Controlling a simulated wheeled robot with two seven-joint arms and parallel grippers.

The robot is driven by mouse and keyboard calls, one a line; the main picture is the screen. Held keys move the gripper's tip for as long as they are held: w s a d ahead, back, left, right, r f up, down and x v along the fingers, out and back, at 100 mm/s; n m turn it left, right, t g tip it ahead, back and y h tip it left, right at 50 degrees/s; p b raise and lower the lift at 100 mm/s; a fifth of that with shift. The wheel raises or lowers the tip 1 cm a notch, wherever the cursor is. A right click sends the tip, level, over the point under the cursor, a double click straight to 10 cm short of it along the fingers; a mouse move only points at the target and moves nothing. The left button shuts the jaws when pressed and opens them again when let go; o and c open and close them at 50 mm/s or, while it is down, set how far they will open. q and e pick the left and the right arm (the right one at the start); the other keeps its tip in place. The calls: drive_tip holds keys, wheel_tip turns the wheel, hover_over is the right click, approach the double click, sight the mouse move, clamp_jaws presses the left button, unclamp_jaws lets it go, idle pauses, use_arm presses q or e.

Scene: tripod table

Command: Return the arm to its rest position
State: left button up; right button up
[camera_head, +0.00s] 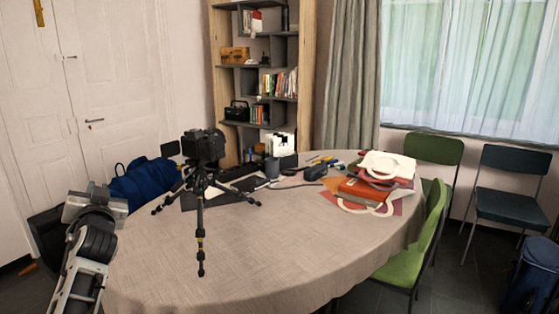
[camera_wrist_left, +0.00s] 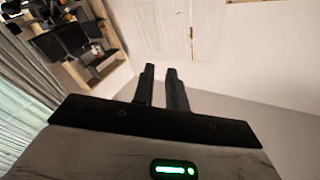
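My left arm comes in at the lower left of the head view, with its gripper (camera_head: 92,200) raised beside the left edge of the table. In the left wrist view the two dark fingers of the left gripper (camera_wrist_left: 160,70) stand a small gap apart with nothing between them. They point toward a pale wall and touch nothing visible. The fingers themselves are hard to make out in the head view. My right arm and gripper are in neither view.
A black camera on a tripod (camera_head: 203,148) stands on the oval table (camera_head: 280,240), right of my left arm. Bags (camera_head: 365,190) lie at the table's right. A blue bag (camera_head: 145,182) is behind the arm. Green chairs (camera_head: 410,262) stand at right. The table's front is clear.

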use_arm(q)
drive_tip(key=s+a+r+m+y, duration=0.1)
drive_tip(key=s+a+r+m, duration=0.1)
drive_tip(key=a, duration=0.6)
drive_tip(key=s+a+r+m+y, duration=0.1)
drive_tip(key=a+m+y, duration=0.1)
drive_tip(key=a, duration=0.6)
drive_tip(key=w+d+f+h, duration=0.3)
drive_tip(key=d+f+h, duration=0.1)
drive_tip(key=d+h, duration=0.25)
drive_tip(key=s+d+f+m+g+h, duration=0.1)
drive_tip(key=s+d+f+h, duration=0.3)
drive_tip(key=d+f, duration=0.55)
drive_tip(key=s+d+f+m+g+h, duration=0.1)
drive_tip(key=s+d+f, duration=0.5)
drive_tip(key=f, duration=0.6)
drive_tip(key=s+d+f+n+g+h, duration=0.1)
drive_tip(key=s+d+f+g+h, duration=0.1)
drive_tip(key=s+d+f, duration=0.3)
drive_tip(key=s+d+f+n+g+h, duration=0.1)
drive_tip(key=s+d+f, duration=0.5)
drive_tip(key=s+d, duration=0.8)
drive_tip(key=s+g+h, duration=0.1)
drive_tip(key=s, duration=0.4)
drive_tip(key=shift+s+n, duration=0.3)
drive_tip(key=shift+s, duration=0.1)
drive_tip(key=shift+d, duration=0.1)
drive_tip(key=shift+c, duration=0.3)
